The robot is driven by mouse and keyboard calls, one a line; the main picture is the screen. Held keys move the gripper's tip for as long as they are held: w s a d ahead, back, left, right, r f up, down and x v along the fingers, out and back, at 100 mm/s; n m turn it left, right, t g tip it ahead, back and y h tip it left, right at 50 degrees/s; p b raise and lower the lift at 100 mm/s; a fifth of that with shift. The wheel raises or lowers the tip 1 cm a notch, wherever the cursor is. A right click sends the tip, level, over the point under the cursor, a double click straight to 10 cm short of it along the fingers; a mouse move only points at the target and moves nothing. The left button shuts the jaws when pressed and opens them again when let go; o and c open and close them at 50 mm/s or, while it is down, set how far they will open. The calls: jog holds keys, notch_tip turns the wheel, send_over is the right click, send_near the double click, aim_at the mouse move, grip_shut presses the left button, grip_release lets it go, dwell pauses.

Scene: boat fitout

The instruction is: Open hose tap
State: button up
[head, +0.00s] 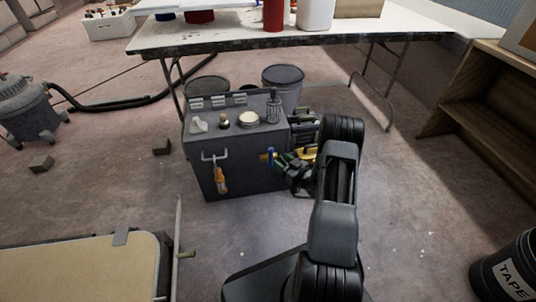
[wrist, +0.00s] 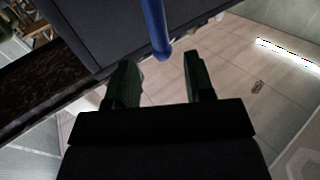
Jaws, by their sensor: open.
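The hose tap shows as a blue lever (head: 270,154) with a bit of yellow beside it, at the front right of a dark grey cabinet (head: 240,175). In the wrist view the blue lever (wrist: 155,25) hangs down from the top edge, and its rounded end lies between the lines of my two fingertips, just beyond them. My gripper (head: 283,164) has green fingers and is right beside the lever. In the wrist view my gripper (wrist: 162,68) is open with nothing between its fingers. The tap's body is mostly hidden; I cannot tell if a finger touches the lever.
An orange-handled tool (head: 220,178) hangs on the cabinet's front, and small items including a round tin (head: 249,119) stand on its top. A white table (head: 300,40) is behind, with a grey bucket (head: 283,85) below. A wooden shelf (head: 480,95) stands right.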

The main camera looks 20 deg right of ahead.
jog(key=b, duration=0.2)
send_over(268, 162)
jog(key=shift+w, duration=0.2)
jog(key=shift+c, duration=0.3)
grip_shut()
